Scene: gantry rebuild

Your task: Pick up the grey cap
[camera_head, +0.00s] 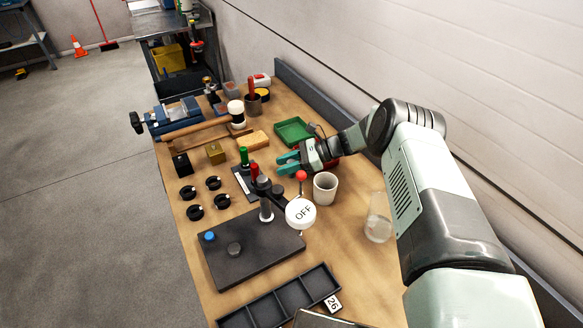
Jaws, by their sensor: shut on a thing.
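A dark grey round cap (234,249) sits on the black board (262,262) at the front left of the bench, right of and below a blue cap (210,236). An upright grey post (266,208) stands near the board's far edge. My gripper (284,163) is well above and right of these in the picture, over the middle of the bench, its teal fingers pointing left. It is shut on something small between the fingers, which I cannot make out. It is apart from the grey cap on the board.
A clear glass (378,222) is at the right. A green tray (294,132) lies behind my gripper. A black compartment tray (285,297) lies in front.

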